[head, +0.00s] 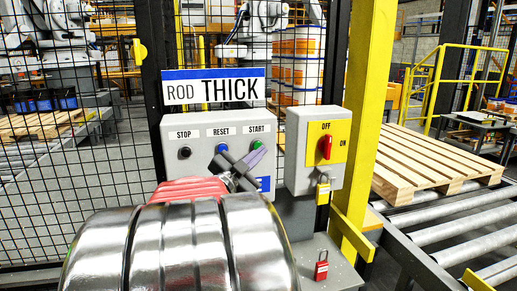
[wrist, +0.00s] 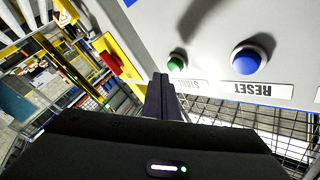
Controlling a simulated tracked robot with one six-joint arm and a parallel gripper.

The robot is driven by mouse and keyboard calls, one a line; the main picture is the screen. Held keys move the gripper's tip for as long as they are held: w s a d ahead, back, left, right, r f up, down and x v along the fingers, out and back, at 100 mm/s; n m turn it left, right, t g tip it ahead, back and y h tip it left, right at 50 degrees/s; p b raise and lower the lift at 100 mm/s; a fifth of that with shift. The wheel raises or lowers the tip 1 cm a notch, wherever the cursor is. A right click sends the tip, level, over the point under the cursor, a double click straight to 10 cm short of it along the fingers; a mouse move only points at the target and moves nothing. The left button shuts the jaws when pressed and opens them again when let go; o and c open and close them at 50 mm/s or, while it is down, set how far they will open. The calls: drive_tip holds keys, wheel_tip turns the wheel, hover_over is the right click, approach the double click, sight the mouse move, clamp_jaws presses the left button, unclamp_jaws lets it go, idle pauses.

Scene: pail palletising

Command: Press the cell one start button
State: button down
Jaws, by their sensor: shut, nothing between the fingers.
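A grey control box (head: 203,168) is fixed at the mesh fence, with STOP, RESET and START labels. The green start button (head: 258,144) is at its right, the blue reset button (head: 221,148) in the middle, and the black stop button (head: 185,153) at the left. My gripper (head: 258,154) is shut and empty, its tips just below the start button. In the wrist view the panel appears upside down, with the green start button (wrist: 176,64) just beyond my fingertips (wrist: 160,78) and the blue reset button (wrist: 248,59) to the right. The tips look apart from the button.
A red padlock (head: 321,266) lies below. A yellow post (head: 367,100), roller conveyor (head: 450,222) and wooden pallet (head: 430,165) stand farther right.

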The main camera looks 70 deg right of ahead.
drive_tip(key=shift+w, duration=0.1)
drive_tip(key=shift+w+d, duration=0.25)
drive_tip(key=shift+d, duration=0.1)
drive_tip(key=shift+w+d, duration=0.2)
drive_tip(key=shift+d, duration=0.2)
idle(1.1)
drive_tip(key=shift+a, duration=0.15)
drive_tip(key=shift+s+a, duration=0.45)
drive_tip(key=shift+a, duration=0.2)
idle(0.3)
drive_tip(key=s+a, duration=0.1)
drive_tip(key=a, duration=0.2)
drive_tip(key=s+a, duration=0.1)
drive_tip(key=shift+s+a, duration=0.15)
drive_tip(key=shift+s, duration=0.15)
